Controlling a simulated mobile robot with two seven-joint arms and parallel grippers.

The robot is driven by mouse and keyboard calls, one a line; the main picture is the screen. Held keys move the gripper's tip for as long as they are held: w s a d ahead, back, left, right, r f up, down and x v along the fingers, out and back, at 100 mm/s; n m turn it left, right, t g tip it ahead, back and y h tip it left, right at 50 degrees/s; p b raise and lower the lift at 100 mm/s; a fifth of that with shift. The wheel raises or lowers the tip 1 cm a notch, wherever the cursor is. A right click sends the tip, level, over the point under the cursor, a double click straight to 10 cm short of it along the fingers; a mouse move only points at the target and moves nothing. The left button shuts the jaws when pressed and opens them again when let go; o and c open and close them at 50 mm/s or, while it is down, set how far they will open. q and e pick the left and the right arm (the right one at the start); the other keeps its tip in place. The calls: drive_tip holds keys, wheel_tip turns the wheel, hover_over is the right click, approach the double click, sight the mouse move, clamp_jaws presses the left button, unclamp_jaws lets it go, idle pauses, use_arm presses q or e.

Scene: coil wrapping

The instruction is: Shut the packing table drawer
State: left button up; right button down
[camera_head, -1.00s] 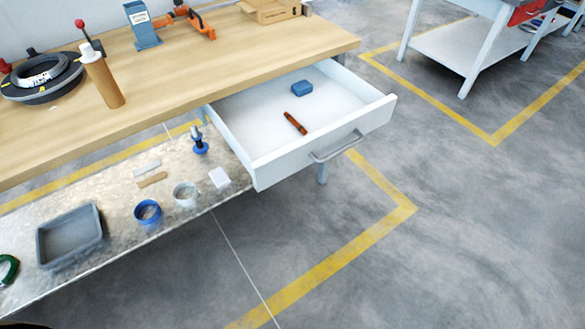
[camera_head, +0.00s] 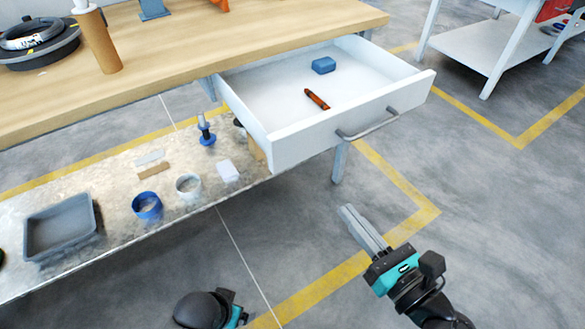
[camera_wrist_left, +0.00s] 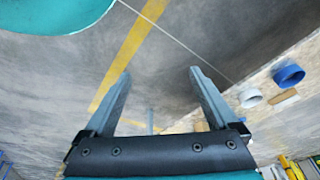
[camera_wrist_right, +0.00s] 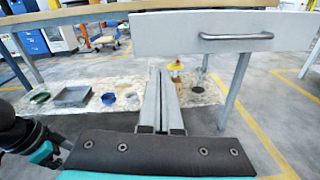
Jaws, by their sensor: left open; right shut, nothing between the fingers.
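The white drawer (camera_head: 300,146) of the packing table (camera_head: 215,62) stands pulled out, with a grey bar handle (camera_head: 368,127) on its front. A blue block (camera_head: 323,65) and a brown-red stick-like item (camera_head: 317,99) lie inside it. My right gripper (camera_head: 347,211) is shut and empty, below and in front of the drawer front, apart from it. The right wrist view shows the drawer front (camera_wrist_right: 180,37) and handle (camera_wrist_right: 236,36) ahead and above the shut fingers (camera_wrist_right: 160,72). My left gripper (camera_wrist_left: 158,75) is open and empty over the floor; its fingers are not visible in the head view.
The lower shelf (camera_head: 110,205) holds a grey tray (camera_head: 60,229), a blue tape roll (camera_head: 147,206), a white roll (camera_head: 188,186) and small items. A table leg (camera_head: 340,163) stands under the drawer. The floor in front is clear. Another white bench (camera_head: 480,45) stands at upper right.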

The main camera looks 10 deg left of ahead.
drive_tip(key=a+r+n, duration=0.1)
drive_tip(key=r+n, duration=0.1)
drive_tip(key=p, duration=0.3)
approach(292, 151)
drive_tip(key=shift+y, duration=0.3)
drive_tip(key=x, duration=0.5)
drive_tip(key=shift+w+f, duration=0.15)
drive_tip(key=shift+w, duration=0.1)
use_arm(q)
drive_tip(key=shift+g, duration=0.4)
drive_tip(key=shift+s+a+f, duration=0.15)
drive_tip(key=shift+s+f, duration=0.25)
drive_tip(key=shift+f, duration=0.35)
drive_tip(key=shift+s+a+f, duration=0.2)
drive_tip(key=shift+s+f, duration=0.25)
drive_tip(key=shift+f, duration=0.35)
drive_tip(key=shift+s+a+f, duration=0.15)
drive_tip(key=shift+s+f, duration=0.25)
drive_tip(key=shift+f, duration=0.35)
use_arm(e)
drive_tip(key=shift+w+a+f, duration=0.1)
drive_tip(key=shift+w+a, duration=0.35)
drive_tip(key=shift+w, duration=0.1)
drive_tip(key=shift+w, duration=0.1)
